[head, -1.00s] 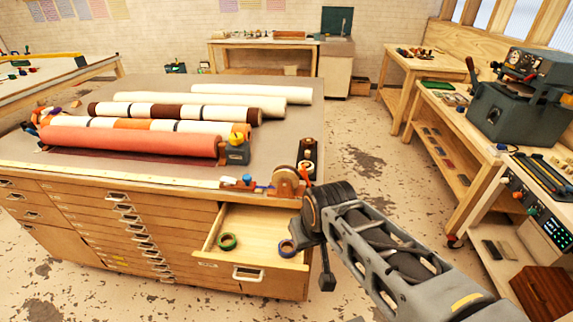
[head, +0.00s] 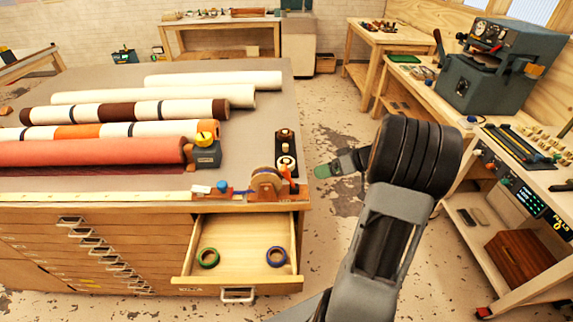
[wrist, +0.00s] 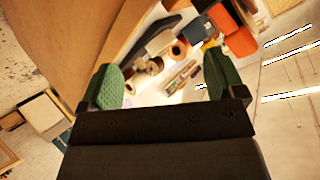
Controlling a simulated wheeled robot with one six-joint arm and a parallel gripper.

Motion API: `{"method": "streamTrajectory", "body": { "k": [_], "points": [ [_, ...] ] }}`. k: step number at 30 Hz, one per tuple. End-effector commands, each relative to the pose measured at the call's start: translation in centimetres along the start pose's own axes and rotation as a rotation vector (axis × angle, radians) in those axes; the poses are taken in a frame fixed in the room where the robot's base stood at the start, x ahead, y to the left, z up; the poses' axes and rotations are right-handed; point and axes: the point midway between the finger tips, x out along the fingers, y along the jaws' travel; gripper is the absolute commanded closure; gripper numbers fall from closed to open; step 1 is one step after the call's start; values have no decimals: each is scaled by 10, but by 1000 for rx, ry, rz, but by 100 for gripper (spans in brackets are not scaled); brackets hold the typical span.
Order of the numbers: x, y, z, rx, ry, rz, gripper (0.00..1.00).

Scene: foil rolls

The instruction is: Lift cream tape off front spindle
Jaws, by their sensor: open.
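A dark stand (head: 285,150) at the table's right front corner carries two spindles, one behind the other. A cream tape roll (head: 287,163) sits on the front spindle, partly hidden by the orange-topped tape dispenser (head: 266,181) before it. My gripper (head: 323,171) is to the right of the stand, past the table edge and apart from the tape. In the wrist view its two green fingers (wrist: 163,82) are spread with nothing held. Small brown and cream round things show beyond the fingers there; I cannot tell which is the cream tape.
The table (head: 270,105) holds several long rolls on its left. An open drawer (head: 240,262) below the corner holds a green tape (head: 209,258) and a blue tape (head: 276,257). A side bench (head: 520,165) stands at right, with floor between.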

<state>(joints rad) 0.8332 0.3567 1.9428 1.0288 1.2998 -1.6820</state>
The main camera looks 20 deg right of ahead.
Motion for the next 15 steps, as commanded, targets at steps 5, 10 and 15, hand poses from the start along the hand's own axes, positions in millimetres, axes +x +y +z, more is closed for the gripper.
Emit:
{"method": "streamTrajectory", "body": {
  "k": [5,10,15],
  "points": [
    [-10,9,-23,-311,139,-4,12],
    [-13,9,-33,-488,190,4,12],
    [4,6,-41,-550,203,4,12]
  ]
}}
